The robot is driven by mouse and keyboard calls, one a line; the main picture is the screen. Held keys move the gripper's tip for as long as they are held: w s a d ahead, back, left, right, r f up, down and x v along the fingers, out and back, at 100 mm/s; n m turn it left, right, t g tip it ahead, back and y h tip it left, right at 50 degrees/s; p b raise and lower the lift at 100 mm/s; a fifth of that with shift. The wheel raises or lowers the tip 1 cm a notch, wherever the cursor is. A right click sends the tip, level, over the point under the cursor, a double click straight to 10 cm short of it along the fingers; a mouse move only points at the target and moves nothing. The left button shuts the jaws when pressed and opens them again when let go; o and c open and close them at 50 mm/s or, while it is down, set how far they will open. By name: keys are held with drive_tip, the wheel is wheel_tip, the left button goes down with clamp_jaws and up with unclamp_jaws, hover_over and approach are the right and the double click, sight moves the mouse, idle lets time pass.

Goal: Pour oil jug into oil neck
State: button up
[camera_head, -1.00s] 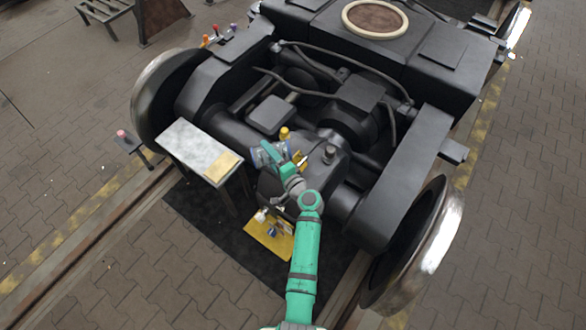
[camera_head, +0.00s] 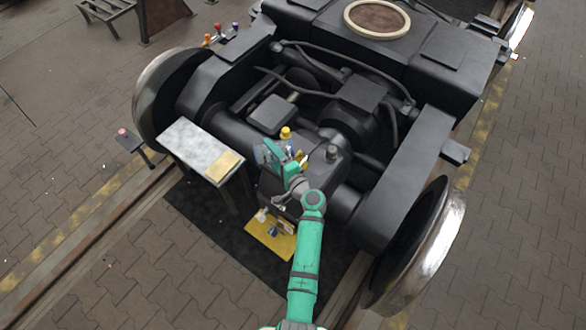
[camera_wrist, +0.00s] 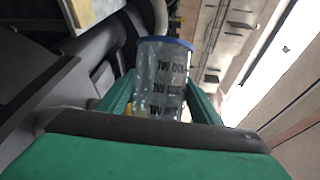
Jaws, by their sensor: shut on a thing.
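The oil jug (camera_wrist: 162,64) is a clear cylinder with a blue rim and dark printed volume marks that read upside down in the wrist view. My gripper (camera_wrist: 160,95) is shut on it, one green finger on each side. In the head view my gripper (camera_head: 272,154) holds the jug above the front of the black bogie gearbox, between the side table and the housing. The jug is small and partly hidden there, so its exact tilt and any oil flow cannot be told. A yellow cap-like fitting (camera_head: 285,133) stands just behind; which fitting is the oil neck is unclear.
A small table (camera_head: 196,148) with a yellow patch stands left of my gripper. A dark knob (camera_head: 332,152) rises from the housing at right. A yellow mat (camera_head: 262,240) with small items lies below. Large wheels (camera_head: 425,250) flank the bogie.

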drive_tip(key=f+n, duration=0.1)
drive_tip(key=a+n+h, duration=0.1)
drive_tip(key=f+n, duration=0.1)
drive_tip(key=shift+s+a+f+g+h, duration=0.25)
drive_tip(key=shift+a+f+g+h, duration=0.05)
drive_tip(key=shift+a+f+g, duration=0.1)
drive_tip(key=shift+d+n, duration=0.15)
drive_tip(key=shift+n, duration=0.25)
drive_tip(key=shift+f+h, duration=0.1)
drive_tip(key=shift+h, duration=0.2)
drive_tip(key=shift+n, duration=0.3)
wheel_tip(320, 180, down, 7)
drive_tip(key=a+n+h+b, duration=0.2)
drive_tip(key=n+h, duration=0.3)
drive_tip(key=n, duration=0.2)
drive_tip(key=shift+s+f, duration=0.15)
